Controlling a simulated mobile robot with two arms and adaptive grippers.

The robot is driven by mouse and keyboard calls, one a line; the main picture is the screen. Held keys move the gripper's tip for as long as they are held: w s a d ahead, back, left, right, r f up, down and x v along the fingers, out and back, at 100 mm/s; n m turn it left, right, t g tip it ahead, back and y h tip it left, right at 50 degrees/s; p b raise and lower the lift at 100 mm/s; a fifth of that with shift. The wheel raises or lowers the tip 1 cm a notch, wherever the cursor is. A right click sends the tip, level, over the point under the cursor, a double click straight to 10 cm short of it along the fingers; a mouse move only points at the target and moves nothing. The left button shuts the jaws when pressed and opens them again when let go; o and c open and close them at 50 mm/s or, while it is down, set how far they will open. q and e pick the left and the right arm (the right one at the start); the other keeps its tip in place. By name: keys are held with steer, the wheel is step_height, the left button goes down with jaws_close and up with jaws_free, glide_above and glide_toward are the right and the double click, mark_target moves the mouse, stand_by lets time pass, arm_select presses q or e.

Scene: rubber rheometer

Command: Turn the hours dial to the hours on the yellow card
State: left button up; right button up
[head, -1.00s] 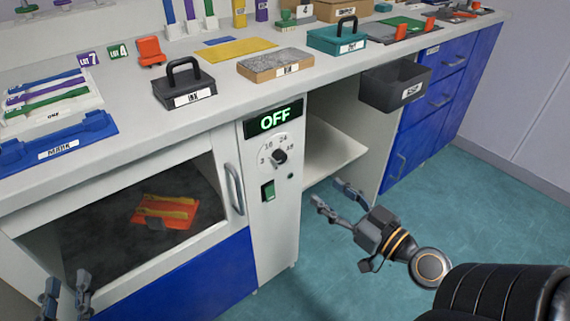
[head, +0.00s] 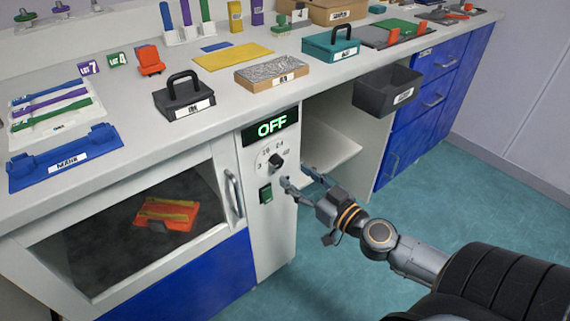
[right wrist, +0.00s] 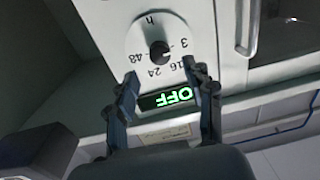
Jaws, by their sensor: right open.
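The hours dial is a round white plate with a black knob (head: 277,160) on the white front panel, below a display (head: 271,129) reading OFF. In the right wrist view the knob (right wrist: 159,51) shows upside down, with 3, 16, 24, 48 and "h" around it. I cannot tell which number it points at. My right gripper (head: 296,177) is open and empty, just right of and below the dial. In the wrist view its fingers (right wrist: 160,70) spread either side of the knob's line, apparently apart from it. A flat yellow card (head: 233,56) lies on the counter, with no legible writing. My left gripper is out of view.
A green switch (head: 265,194) sits below the dial. The oven door handle (head: 234,193) stands out to the left of the panel. A dark bin (head: 387,90) hangs at the counter's front to the right. An open shelf (head: 330,148) is beside the panel.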

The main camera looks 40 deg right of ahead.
mark_target(279, 164)
steer(key=shift+w+a, duration=0.2)
steer(key=shift+w, duration=1.1)
steer(key=shift+w+a, duration=0.15)
steer(key=shift+w, duration=1.1)
jaws_close()
